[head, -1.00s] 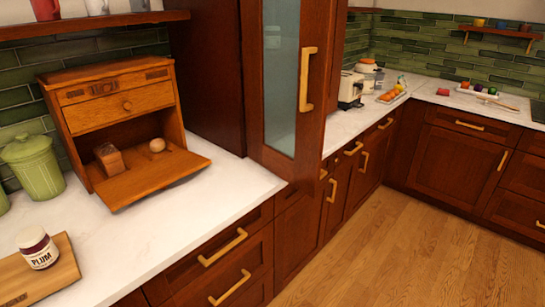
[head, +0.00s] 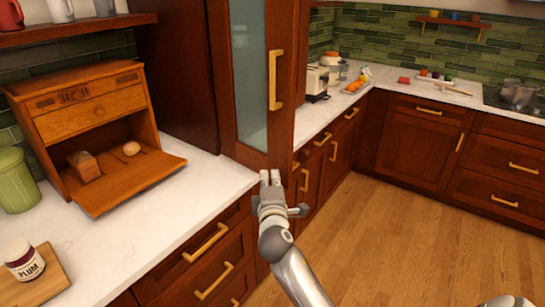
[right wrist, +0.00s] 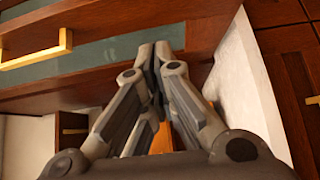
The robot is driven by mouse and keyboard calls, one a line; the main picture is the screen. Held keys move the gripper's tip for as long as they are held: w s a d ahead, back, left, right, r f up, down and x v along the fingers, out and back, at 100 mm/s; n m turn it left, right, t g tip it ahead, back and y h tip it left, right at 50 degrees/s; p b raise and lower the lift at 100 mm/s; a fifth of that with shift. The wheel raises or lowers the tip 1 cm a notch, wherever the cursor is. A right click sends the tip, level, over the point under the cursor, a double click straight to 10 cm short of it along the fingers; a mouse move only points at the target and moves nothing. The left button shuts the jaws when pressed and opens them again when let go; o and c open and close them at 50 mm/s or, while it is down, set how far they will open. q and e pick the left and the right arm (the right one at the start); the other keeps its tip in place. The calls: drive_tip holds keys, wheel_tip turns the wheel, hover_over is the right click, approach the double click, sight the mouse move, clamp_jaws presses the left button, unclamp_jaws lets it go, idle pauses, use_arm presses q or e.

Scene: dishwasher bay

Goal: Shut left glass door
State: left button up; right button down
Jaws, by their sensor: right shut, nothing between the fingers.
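The left glass door (head: 285,60) is a tall dark-wood frame around a pale glass panel (head: 245,80), with a long gold handle (head: 275,80) on its right side. It stands above the counter; I cannot tell exactly how far ajar it is. My right gripper (head: 270,178) is shut and empty, just below and in front of the door's lower edge. In the right wrist view, the shut fingers (right wrist: 162,50) point at the door's wooden frame, with the glass (right wrist: 110,50) and handle (right wrist: 38,50) to the left. Contact cannot be told. My left gripper is out of view.
An open wooden bread box (head: 90,110) stands on the white counter (head: 185,210), left of the door. A plum jar (head: 24,260) stands on a board at lower left. Drawers with gold handles (head: 205,243) lie below. The wooden floor (head: 370,245) is clear on the right.

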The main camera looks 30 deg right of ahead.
drive_tip(key=p, duration=0.1)
approach(276, 148)
drive_tip(key=w+a, duration=0.2)
drive_tip(key=w, duration=0.1)
drive_tip(key=shift+w+d+p, duration=0.25)
drive_tip(key=shift+d+p, duration=0.15)
drive_tip(key=shift+d, duration=0.65)
drive_tip(key=shift+w+d+p, duration=0.25)
drive_tip(key=shift+d+p, duration=0.1)
drive_tip(key=shift+d, duration=0.75)
